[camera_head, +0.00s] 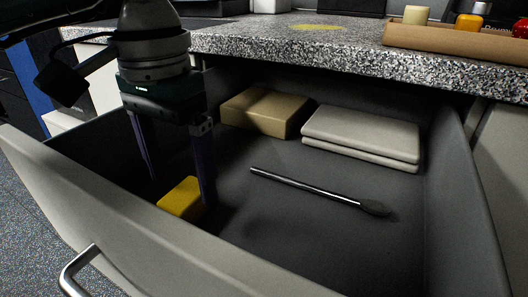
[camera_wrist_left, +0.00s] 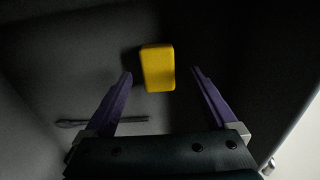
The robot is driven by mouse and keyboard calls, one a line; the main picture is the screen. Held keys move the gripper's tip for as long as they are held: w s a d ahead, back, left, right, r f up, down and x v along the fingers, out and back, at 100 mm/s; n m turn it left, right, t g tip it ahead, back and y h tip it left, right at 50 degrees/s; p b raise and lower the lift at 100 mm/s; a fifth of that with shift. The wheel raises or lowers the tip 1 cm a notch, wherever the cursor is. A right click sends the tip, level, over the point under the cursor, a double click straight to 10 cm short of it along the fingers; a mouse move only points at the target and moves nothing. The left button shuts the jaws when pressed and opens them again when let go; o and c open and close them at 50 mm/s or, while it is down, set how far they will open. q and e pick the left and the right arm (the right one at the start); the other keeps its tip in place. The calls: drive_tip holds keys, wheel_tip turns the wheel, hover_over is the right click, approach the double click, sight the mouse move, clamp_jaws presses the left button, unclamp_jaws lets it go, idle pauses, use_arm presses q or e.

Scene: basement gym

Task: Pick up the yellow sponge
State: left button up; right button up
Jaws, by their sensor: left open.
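The yellow sponge (camera_head: 181,199) lies on the floor of the open drawer (camera_head: 300,262), near its front left part. My left gripper (camera_head: 180,190) points down into the drawer, with its purple fingers spread and nothing held. In the head view one finger partly covers the sponge's right side. In the left wrist view the sponge (camera_wrist_left: 158,68) shows just beyond the fingertips and between their lines, and the left gripper (camera_wrist_left: 160,76) is open. I cannot tell exactly how high the fingertips are above the drawer floor. My right gripper is not in view.
The drawer also holds a tan box (camera_head: 264,112), a folded grey cloth (camera_head: 362,134) and a dark-ended metal utensil (camera_head: 312,188). The drawer's front wall (camera_head: 110,225) with its handle (camera_head: 78,270) is close to the gripper. A speckled countertop (camera_head: 330,50) overhangs the back.

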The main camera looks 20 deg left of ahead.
sight(186, 192)
use_arm(q)
wheel_tip(186, 192, down, 3)
drive_tip(key=shift+d+f, duration=0.15)
drive_tip(key=c, duration=1.4)
wheel_tip(186, 192, up, 20)
drive_tip(key=p, duration=0.4)
